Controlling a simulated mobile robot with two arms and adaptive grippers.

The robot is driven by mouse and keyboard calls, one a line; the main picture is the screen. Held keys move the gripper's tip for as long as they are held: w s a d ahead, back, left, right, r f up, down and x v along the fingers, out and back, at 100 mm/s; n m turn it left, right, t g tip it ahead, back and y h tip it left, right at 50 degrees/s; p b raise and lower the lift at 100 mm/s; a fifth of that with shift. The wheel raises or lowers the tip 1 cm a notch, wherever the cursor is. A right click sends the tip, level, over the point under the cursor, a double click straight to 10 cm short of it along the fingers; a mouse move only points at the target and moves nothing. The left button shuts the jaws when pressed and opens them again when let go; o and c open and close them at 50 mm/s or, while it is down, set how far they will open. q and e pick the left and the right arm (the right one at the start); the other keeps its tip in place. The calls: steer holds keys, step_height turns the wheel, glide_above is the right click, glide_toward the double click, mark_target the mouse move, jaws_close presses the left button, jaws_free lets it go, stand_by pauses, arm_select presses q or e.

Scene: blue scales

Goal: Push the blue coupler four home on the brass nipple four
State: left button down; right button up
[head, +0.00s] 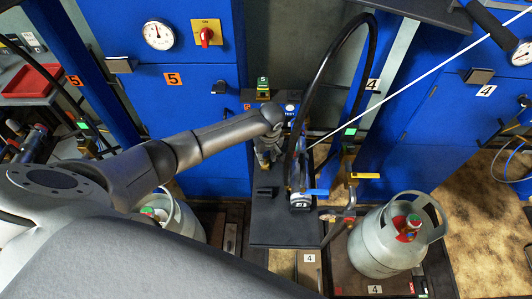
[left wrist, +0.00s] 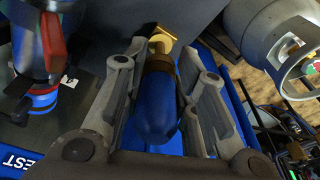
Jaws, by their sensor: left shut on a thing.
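My left gripper (left wrist: 163,62) is shut on the blue coupler (left wrist: 156,105), a rounded blue body with a brass-coloured band at its far end. In the left wrist view, the fingers lie along both sides of it. A yellow brass-like piece (left wrist: 160,42) shows just past the band. I cannot tell whether this is brass nipple four, or whether it touches the coupler. In the head view my left arm reaches from the left to the dark stand (head: 280,232), and its gripper (head: 268,155) is small and partly hidden. My right gripper is not in view.
A black hose (head: 343,40) arches over the stand. A blue lever (head: 318,192) and a yellow lever (head: 366,175) stick out nearby. A grey gas cylinder (head: 375,240) stands at the right. Blue cabinets (head: 200,105) close off the back.

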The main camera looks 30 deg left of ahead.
mark_target(266, 159)
arm_select(q)
steer(key=shift+f+b, duration=1)
steer(key=shift+f, duration=0.95)
steer(key=c, duration=1.1)
jaws_free()
steer(key=shift+r, duration=0.15)
step_height(266, 159, up, 12)
steer(key=s+d, duration=0.1)
steer(key=shift+d, duration=0.2)
steer(key=shift+s+f, duration=0.1)
steer(key=shift+f, duration=0.15)
